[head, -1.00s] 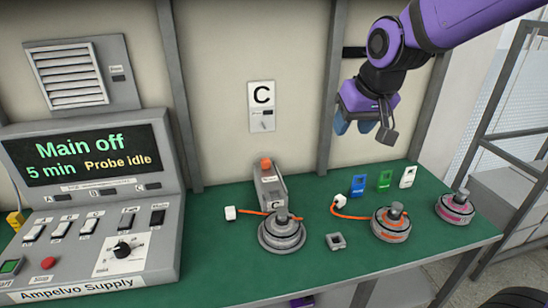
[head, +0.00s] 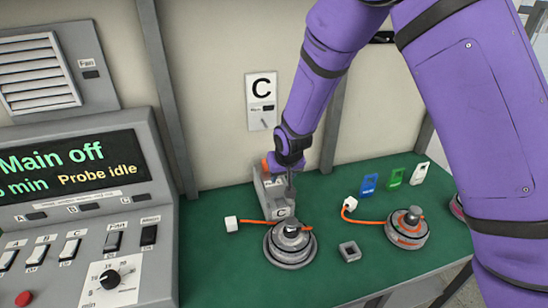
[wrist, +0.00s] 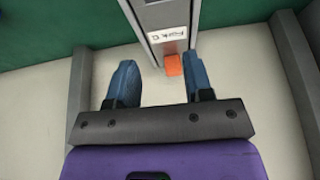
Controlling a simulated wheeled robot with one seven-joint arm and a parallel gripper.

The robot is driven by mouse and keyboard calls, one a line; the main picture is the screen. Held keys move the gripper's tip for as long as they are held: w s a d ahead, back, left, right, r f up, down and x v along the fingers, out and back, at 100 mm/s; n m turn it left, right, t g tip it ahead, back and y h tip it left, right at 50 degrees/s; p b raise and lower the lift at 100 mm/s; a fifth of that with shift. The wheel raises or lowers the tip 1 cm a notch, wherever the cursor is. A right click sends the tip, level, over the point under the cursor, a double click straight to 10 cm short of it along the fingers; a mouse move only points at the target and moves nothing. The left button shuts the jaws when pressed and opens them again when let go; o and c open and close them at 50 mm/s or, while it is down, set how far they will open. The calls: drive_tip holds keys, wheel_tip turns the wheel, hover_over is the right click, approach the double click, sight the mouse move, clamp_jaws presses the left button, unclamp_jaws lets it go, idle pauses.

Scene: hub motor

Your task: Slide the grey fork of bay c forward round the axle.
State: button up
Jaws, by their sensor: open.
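The grey fork unit of bay C (head: 271,185) stands at the back of the green bench, below the C sign.
A white plug (head: 232,223) on an orange cable lies left of the motor. A second motor (head: 407,228) and a small square block (head: 350,251) are to the right. Blue, green and white tags (head: 395,177) stand behind. The supply console (head: 80,220) fills the left.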

sight(278, 194)
drive_tip(key=x, duration=0.4)
drive_tip(key=shift+s+a, duration=0.1)
drive_tip(key=shift+a, duration=0.3)
drive_tip(key=w+a, duration=0.1)
drive_tip(key=w, duration=0.2)
drive_tip(key=w+a, duration=0.1)
drive_tip(key=w, duration=0.3)
drive_tip(key=w+a, duration=0.1)
drive_tip(key=w, duration=0.3)
drive_tip(key=shift+w, duration=0.25)
drive_tip(key=shift+x, duration=0.9)
drive_tip(key=shift+w+a+f, duration=0.1)
drive_tip(key=shift+w+f, duration=0.15)
drive_tip(key=shift+f, duration=0.25)
drive_tip(key=shift+c, duration=0.5)
